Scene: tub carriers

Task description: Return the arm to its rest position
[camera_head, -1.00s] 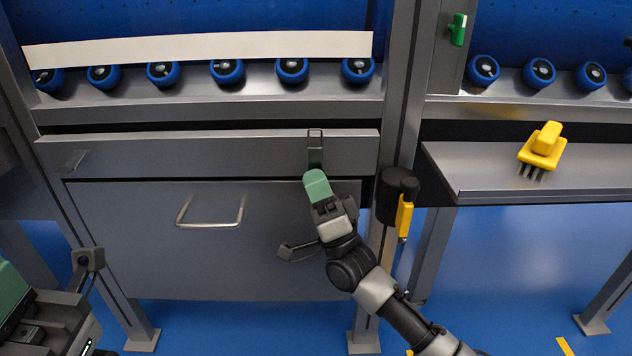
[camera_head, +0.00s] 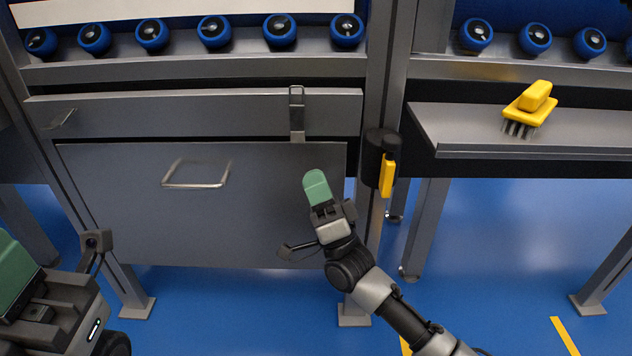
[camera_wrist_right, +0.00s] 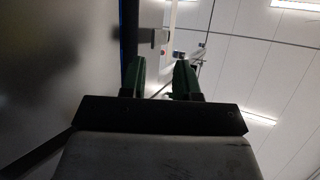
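My right gripper (camera_head: 317,187) is in front of the grey drawer cabinet (camera_head: 110,200), below the metal latch (camera_head: 297,115), and apart from it in the picture. In the right wrist view its two green fingers (camera_wrist_right: 160,78) stand apart with a gap and nothing between them. My left gripper (camera_head: 15,275) is at the lower left edge of the head view, partly cut off. Its finger opening is not visible.
A drawer handle (camera_head: 197,175) is on the cabinet front. A black holder with a yellow part (camera_head: 387,175) is on the post right of my right gripper. A yellow brush (camera_head: 530,105) rests on the grey shelf (camera_head: 590,135). Blue floor is clear below.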

